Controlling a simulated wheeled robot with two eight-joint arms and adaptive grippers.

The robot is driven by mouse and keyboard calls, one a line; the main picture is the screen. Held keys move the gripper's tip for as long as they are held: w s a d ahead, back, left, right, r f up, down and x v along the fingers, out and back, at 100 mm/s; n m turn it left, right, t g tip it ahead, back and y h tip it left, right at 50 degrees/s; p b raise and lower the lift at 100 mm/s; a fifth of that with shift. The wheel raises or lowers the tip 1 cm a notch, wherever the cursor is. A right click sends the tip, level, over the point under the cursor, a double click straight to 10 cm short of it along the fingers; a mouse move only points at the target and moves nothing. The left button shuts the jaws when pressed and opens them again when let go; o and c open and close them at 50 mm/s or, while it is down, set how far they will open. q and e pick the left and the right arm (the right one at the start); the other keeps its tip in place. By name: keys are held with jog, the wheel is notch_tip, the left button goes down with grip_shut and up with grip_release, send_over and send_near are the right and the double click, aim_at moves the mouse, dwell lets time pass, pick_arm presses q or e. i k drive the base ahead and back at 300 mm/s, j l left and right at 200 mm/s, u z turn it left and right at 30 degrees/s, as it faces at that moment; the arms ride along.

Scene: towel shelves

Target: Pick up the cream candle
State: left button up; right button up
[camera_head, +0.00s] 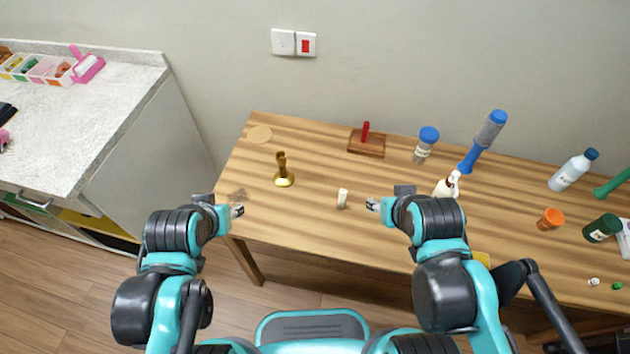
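A small cream candle (342,198) stands on the wooden table (310,145), near its front edge. My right gripper (372,205) is just to the right of the candle and apart from it. My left gripper (238,211) is over the left front part of the table, well to the left of the candle. Both grippers look small here, and I cannot tell how far their fingers are apart. Nothing shows in either one.
A brass candlestick (283,176) stands left of the candle. A wooden block with a red piece (366,146) lies behind. A blue-lidded jar (425,144), a white bottle (447,185) and an orange cup (549,220) stand to the right. Table around the candle is clear.

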aim_at(343, 192)
jog(key=z, duration=0.5)
jog(key=j+z, duration=0.25)
jog(key=z, duration=0.15)
jog(key=k+j+z, duration=0.1)
jog(key=z, duration=0.35)
jog(key=k+j+z, duration=0.15)
jog(key=j+z, duration=0.25)
jog(key=k+j+z, duration=0.1)
jog(key=z, duration=0.35)
